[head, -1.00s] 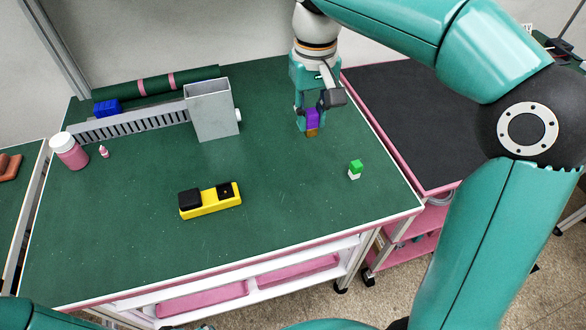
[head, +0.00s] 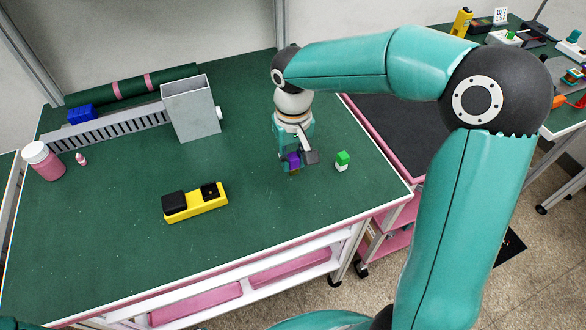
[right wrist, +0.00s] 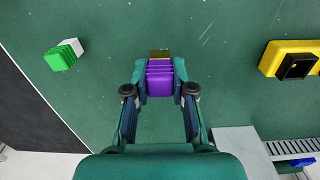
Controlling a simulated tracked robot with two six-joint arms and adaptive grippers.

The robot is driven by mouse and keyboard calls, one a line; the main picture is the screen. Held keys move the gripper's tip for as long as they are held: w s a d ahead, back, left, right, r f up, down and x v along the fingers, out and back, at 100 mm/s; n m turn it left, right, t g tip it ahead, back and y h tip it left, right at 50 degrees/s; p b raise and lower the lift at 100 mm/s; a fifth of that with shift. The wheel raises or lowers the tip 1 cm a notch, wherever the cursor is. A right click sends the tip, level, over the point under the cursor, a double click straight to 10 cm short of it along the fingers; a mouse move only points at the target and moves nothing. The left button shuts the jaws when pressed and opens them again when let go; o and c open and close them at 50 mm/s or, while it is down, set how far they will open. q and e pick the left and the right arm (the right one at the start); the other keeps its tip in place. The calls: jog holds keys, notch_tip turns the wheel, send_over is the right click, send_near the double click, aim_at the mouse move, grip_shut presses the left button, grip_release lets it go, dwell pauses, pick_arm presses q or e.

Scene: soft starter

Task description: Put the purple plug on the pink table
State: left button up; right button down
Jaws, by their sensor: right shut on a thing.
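The purple plug (head: 294,160) has a brass-coloured end and is held in my right gripper (head: 292,163) over the green tabletop. In the right wrist view the plug (right wrist: 160,80) sits between the two fingertips (right wrist: 160,88), its brass end pointing away from the gripper. I cannot tell whether it touches the green surface. A lower table with a black top (head: 385,122) and pink frame stands to the right of the green one; my right arm hides part of it. My left gripper is not in view.
A green-and-white plug (head: 342,161) stands right of the gripper. A yellow box with black parts (head: 197,203) lies at front left. The green tabletop (head: 240,245) is clear in front.

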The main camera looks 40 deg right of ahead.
aim_at(293, 169)
jog(key=shift+f, duration=2.05)
jog(key=shift+f, duration=0.15)
jog(key=c, duration=1)
grip_release()
jog(key=shift+r, duration=0.35)
notch_tip(293, 169, up, 12)
jog(key=shift+f+p, duration=0.15)
jog(key=shift+p, duration=0.15)
